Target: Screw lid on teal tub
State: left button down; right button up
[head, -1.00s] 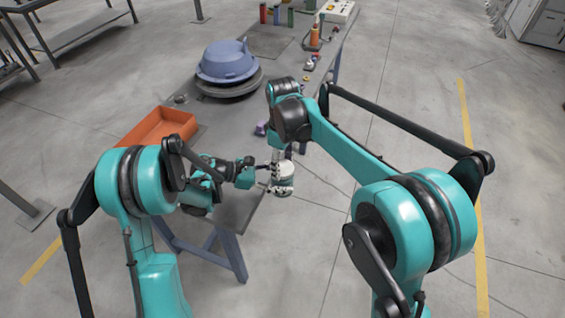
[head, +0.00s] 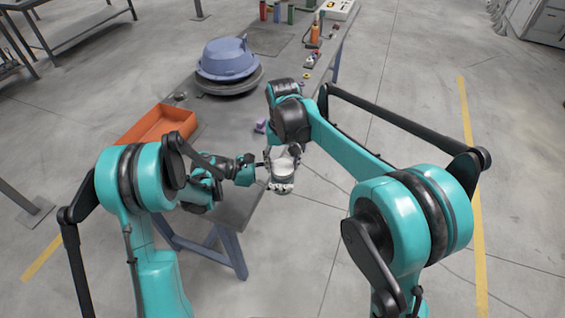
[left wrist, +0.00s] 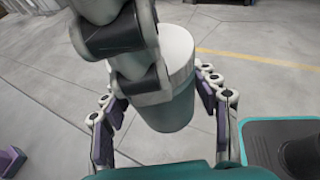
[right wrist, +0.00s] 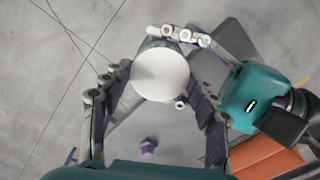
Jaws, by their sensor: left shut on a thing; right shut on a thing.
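The teal tub (left wrist: 166,115) is upright between the fingers of my left gripper (left wrist: 160,84), which is shut on its side just off the table's near right edge. The round white lid (right wrist: 160,75) is on top of the tub; it also shows in the head view (head: 284,164). My right gripper (right wrist: 156,80) reaches down from above, its fingers shut on the lid's rim. The lid looks level. I cannot tell how tightly it is seated. The right fingers and wrist hide part of the lid in the left wrist view.
The grey table (head: 240,200) runs away behind the tub. It bears an orange tray (head: 150,128), a blue rounded vessel (head: 226,60) on a dark disc, and a small purple piece (head: 261,127) near the edge. Open floor lies to the right.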

jog(key=m, duration=0.4)
jog(key=shift+m, duration=0.4)
jog(key=m, duration=1.9)
jog(key=shift+w, duration=0.1)
jog(key=m, duration=0.7)
jog(key=shift+m, duration=0.3)
jog(key=o, duration=0.8)
jog(key=shift+o, duration=0.2)
